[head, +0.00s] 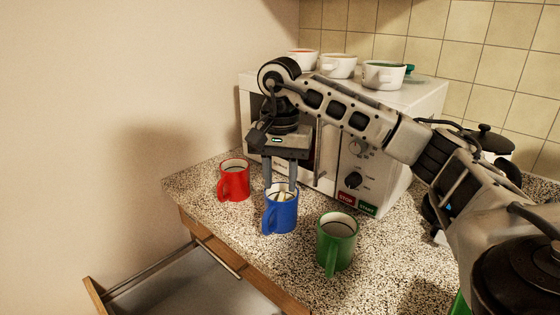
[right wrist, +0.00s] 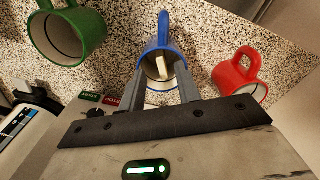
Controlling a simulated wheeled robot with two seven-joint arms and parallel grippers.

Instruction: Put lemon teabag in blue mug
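The blue mug (head: 281,214) stands upright on the counter between the red mug and the green mug. It also shows in the right wrist view (right wrist: 164,46). A pale, flat thing (right wrist: 162,70), which looks like a teabag, lies inside it; no label can be read. My right gripper (head: 280,184) points down over the blue mug, its two fingers apart at the mug's rim. The right wrist view shows the gripper (right wrist: 160,78) with its fingers spread and nothing clearly held between them. My left gripper is not in view.
The red mug (head: 234,184) stands left of the blue one, the green mug (head: 336,244) right and nearer. A microwave (head: 418,106) stands behind, with white bowls (head: 384,76) on top. An open drawer (head: 190,284) juts out below the counter (head: 385,245).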

